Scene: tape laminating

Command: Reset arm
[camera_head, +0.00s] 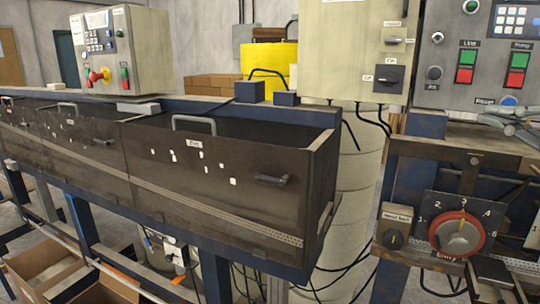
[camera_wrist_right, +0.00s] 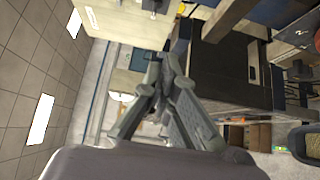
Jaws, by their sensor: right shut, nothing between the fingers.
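My right gripper (camera_head: 508,122) shows at the right edge of the head view, in front of the grey control panel. In the right wrist view its grey fingers (camera_wrist_right: 165,72) come together at the tips, shut and empty. The rest of my right arm is out of the head view. My left gripper is not in view. No object is held.
A long dark metal trough (camera_head: 220,170) with handles runs across the head view. A red rotary dial (camera_head: 457,236) sits lower right, below the grey panel with red and green buttons (camera_head: 465,66). A beige control box (camera_head: 122,50) stands at back left. Open cardboard boxes (camera_head: 45,272) lie lower left.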

